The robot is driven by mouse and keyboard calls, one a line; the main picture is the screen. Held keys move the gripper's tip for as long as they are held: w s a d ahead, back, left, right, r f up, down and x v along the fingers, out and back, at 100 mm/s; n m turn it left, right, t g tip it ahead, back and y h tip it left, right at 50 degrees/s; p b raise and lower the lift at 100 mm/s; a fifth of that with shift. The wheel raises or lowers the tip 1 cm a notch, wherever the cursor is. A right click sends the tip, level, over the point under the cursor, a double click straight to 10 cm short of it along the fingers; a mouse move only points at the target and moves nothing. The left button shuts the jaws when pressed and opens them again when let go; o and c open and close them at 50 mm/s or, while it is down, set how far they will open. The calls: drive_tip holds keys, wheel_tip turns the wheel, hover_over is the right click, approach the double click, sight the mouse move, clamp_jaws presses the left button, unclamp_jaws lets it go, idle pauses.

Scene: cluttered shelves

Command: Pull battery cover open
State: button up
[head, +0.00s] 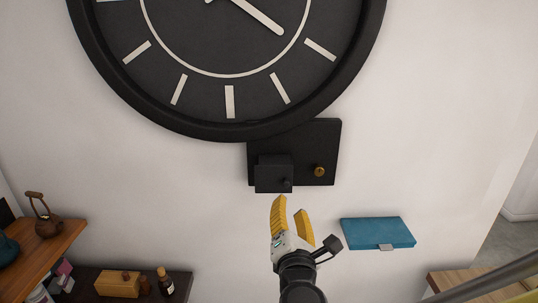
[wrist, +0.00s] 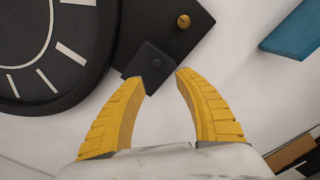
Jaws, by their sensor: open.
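A large black wall clock (head: 200,105) fills the top of the head view, with a black square plate (head: 320,140) below its rim. A small black box-like cover (head: 272,172) with a dark knob (head: 286,182) sticks out from the plate's lower left. In the wrist view the cover (wrist: 150,65) lies just beyond my fingertips, its lower corner between them. A brass knob (head: 319,171) sits on the plate to the right. My gripper (head: 291,206) has yellow fingers, open and empty, just below the cover in the head view. I cannot tell whether they touch it.
A blue box-like thing (head: 378,233) is on the wall to the right. A wooden shelf with a brown jug (head: 47,221) and a dark shelf with a wooden box (head: 118,284) and bottles are at lower left. A wooden surface (head: 465,280) is at lower right.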

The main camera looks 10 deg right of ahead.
sight(286, 185)
drive_tip(key=shift+n, duration=0.3)
drive_tip(key=w, duration=0.3)
drive_tip(key=w+d, duration=0.1)
drive_tip(key=w, duration=0.6)
drive_tip(key=shift+w+d+r, duration=0.2)
drive_tip(key=shift+w+d, duration=0.1)
drive_tip(key=shift+c, duration=0.4)
clamp_jaws()
